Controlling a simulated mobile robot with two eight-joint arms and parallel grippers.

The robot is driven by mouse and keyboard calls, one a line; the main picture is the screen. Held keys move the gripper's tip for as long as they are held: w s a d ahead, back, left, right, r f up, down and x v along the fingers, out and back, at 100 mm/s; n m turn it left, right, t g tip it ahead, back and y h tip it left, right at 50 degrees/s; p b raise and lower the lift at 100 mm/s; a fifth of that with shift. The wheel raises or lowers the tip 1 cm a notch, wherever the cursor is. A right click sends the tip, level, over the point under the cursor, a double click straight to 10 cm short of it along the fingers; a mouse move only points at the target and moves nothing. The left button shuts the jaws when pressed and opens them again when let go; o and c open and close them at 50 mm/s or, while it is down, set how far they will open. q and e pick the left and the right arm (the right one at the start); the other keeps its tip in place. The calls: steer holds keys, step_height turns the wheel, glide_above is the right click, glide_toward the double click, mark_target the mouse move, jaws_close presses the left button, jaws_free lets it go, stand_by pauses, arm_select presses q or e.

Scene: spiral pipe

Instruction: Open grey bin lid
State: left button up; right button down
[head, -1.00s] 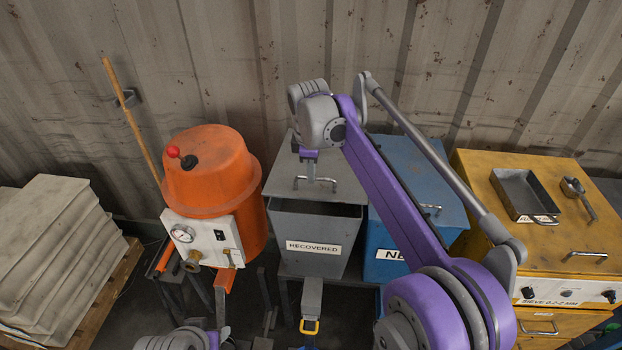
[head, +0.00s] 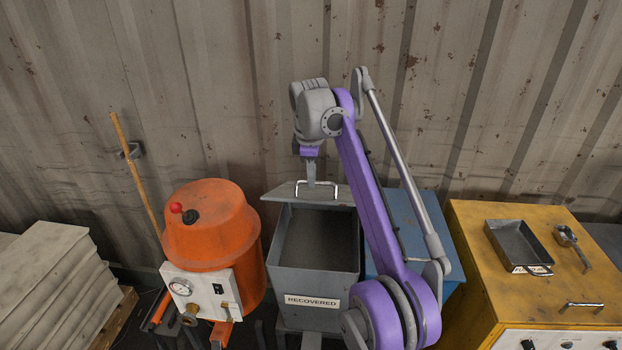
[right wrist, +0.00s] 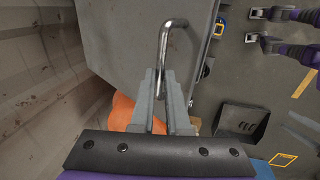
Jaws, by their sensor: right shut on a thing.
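The grey bin (head: 312,258) labelled RECOVERED stands in the middle of the head view, its dark inside widely visible. Its grey lid (head: 276,192) is tilted up at the back of the bin, toward the wall. My right gripper (head: 311,184) is shut on the lid's metal handle (head: 330,185). In the right wrist view the fingers (right wrist: 172,82) close around the bent handle bar (right wrist: 172,32), with the flat grey lid (right wrist: 118,35) beside it. My left gripper is not in the head view.
An orange drum machine (head: 212,225) stands close on the left of the bin. A blue bin (head: 418,220) is on the right, partly behind my arm. A yellow cabinet (head: 520,270) carries a metal tray (head: 518,247) and a scoop. The corrugated wall (head: 220,80) is close behind.

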steer(key=c, duration=1.3)
jaws_free()
steer(key=shift+w+d+f, duration=0.15)
steer(key=shift+w, duration=0.05)
steer(key=o, duration=0.4)
steer(key=shift+w+d+f, duration=0.1)
steer(key=shift+w+f, duration=0.05)
steer(key=shift+w, duration=0.25)
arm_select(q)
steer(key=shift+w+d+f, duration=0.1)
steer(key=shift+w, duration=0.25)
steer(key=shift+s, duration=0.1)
arm_select(e)
steer(key=shift+s, duration=0.2)
